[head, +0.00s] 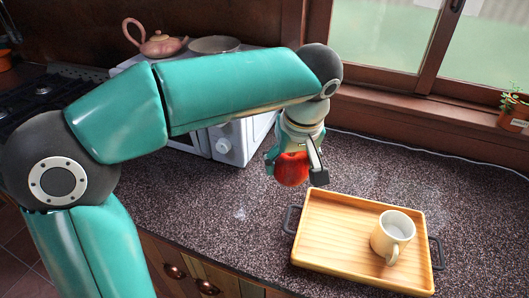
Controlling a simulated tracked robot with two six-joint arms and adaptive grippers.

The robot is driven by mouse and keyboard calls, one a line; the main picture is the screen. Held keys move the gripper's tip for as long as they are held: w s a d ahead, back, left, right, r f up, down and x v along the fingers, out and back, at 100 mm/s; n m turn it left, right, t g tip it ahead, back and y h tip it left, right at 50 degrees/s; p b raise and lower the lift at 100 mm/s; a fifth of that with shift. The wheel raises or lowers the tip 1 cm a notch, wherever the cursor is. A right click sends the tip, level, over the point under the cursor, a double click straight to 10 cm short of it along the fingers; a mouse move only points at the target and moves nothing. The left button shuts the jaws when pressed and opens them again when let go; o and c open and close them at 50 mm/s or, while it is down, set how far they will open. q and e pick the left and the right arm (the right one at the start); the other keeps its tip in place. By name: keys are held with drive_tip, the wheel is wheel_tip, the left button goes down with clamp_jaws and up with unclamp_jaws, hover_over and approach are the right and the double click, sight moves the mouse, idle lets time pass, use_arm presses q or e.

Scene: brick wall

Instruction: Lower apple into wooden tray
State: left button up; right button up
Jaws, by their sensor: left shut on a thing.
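A red apple (291,170) is held in my left gripper (295,172), which is shut on it and points down. Fingers show on both sides of the apple. The apple appears above the counter, near the far left corner of the wooden tray (318,238); its exact height I cannot tell. The tray is light wood with dark handles at its left and right ends. A cream mug (393,236) stands upright in the tray's right part. The tray's left part is bare. My right gripper is not in view.
The speckled counter (215,210) is clear left of the tray. Behind my left arm stands a white microwave (233,140) with a pink teapot (160,43) and a grey dish (214,45) on top. A potted plant (514,112) stands at the window on the right.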

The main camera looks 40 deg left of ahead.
use_arm(q)
drive_tip(key=b, duration=0.5)
hover_over(332, 228)
wheel_tip(332, 228, down, 11)
drive_tip(key=shift+s+d, duration=0.3)
drive_tip(key=shift+d, duration=0.1)
drive_tip(key=shift+f+b, duration=0.85)
drive_tip(key=shift+f, duration=0.1)
drive_tip(key=shift+f+b, duration=2.1)
drive_tip(key=shift+f, duration=0.4)
idle(0.9)
drive_tip(key=o, duration=1.3)
